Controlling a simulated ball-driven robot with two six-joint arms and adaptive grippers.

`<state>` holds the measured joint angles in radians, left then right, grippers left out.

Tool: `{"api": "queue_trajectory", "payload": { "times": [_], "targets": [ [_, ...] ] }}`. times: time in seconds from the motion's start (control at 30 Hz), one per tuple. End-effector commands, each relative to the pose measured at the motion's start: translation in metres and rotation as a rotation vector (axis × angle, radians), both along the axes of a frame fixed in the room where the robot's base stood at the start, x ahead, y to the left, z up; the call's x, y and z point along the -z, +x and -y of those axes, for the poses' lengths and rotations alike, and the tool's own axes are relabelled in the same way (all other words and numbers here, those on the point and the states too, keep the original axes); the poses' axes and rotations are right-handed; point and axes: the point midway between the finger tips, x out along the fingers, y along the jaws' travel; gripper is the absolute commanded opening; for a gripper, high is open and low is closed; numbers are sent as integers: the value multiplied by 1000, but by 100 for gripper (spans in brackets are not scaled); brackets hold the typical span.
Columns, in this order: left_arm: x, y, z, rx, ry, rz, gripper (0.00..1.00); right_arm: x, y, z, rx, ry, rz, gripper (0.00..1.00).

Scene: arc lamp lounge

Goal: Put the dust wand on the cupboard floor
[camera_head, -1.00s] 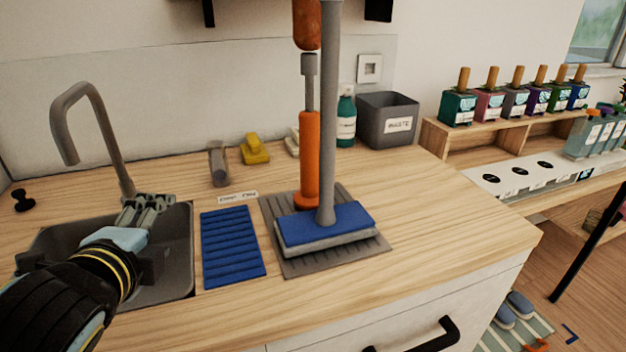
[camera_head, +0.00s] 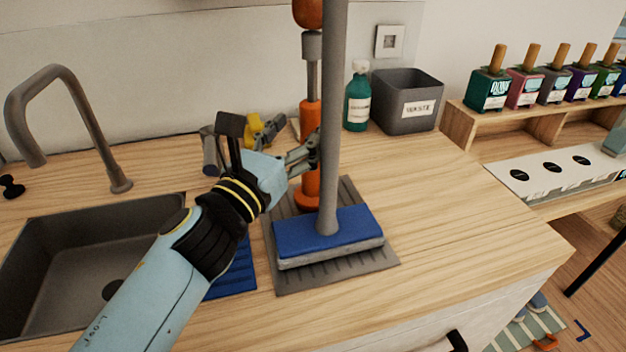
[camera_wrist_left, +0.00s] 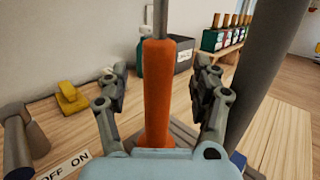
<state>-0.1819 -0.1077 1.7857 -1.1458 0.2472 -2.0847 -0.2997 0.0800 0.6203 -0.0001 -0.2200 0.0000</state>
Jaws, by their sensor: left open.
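The dust wand, which I take to be the upright orange-handled tool (camera_head: 309,190), stands on a grey ribbed mat (camera_head: 295,281) on the counter. Its grey shaft and rounded orange-brown top rise above the handle; the top is cut off by the frame. My left gripper (camera_head: 305,152) is open at the handle. In the left wrist view, the open fingers (camera_wrist_left: 166,85) lie either side of the orange handle (camera_wrist_left: 158,95), with gaps showing. I cannot tell which part is the cupboard floor. My right gripper is out of view.
A grey-poled mop with a blue flat head (camera_head: 322,232) stands just right of the wand, close to my gripper. A grey sink (camera_head: 60,260) is at left. A green bottle (camera_head: 357,98) and waste bin (camera_head: 407,100) stand behind. The counter's right side is clear.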

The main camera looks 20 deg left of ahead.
Motion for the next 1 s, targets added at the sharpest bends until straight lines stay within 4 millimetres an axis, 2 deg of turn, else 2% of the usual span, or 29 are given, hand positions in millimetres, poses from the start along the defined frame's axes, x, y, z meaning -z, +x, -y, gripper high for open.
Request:
{"api": "queue_trajectory", "payload": {
  "times": [0.2, 0.3, 0.57, 1.0],
  "targets": [
    [-6, 34, 5, 0, -3, 3, 64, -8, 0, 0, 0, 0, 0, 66],
    [-6, 44, 7, 0, -1, 2, 64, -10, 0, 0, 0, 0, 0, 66],
    [-5, 47, 8, -1, -2, 0, 64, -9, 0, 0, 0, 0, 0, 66],
    [-5, 47, 7, -1, -2, 1, 8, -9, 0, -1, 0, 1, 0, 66]
  ]
}}
